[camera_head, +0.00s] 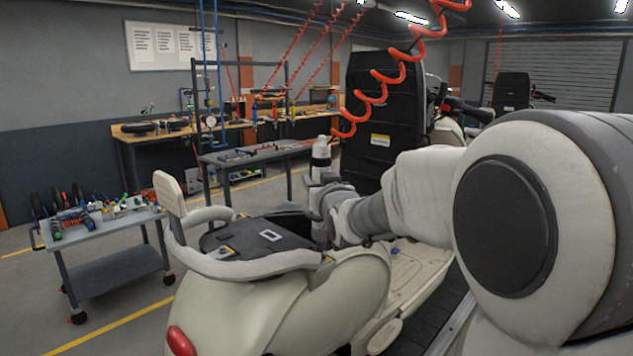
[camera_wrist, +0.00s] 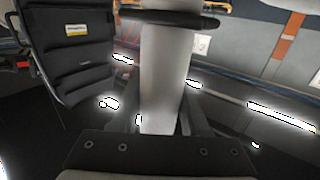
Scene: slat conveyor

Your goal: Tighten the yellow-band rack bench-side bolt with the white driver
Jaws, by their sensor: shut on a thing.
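The cream scooter's rear rack rail (camera_head: 225,268) curves around a dark top plate (camera_head: 255,240). A small yellow mark (camera_head: 327,259) shows at the rail's right end; I cannot tell if it is the yellow band. The bench-side bolt cannot be made out, and the driver's lower end is hidden.
A grey cart (camera_head: 105,225) with tools and small parts stands at left. A grey bench (camera_head: 255,153) stands behind the scooter. A black upright scooter box (camera_head: 383,115) and a red coiled hose (camera_head: 385,75) are near my arm. Floor between cart and scooter is clear.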

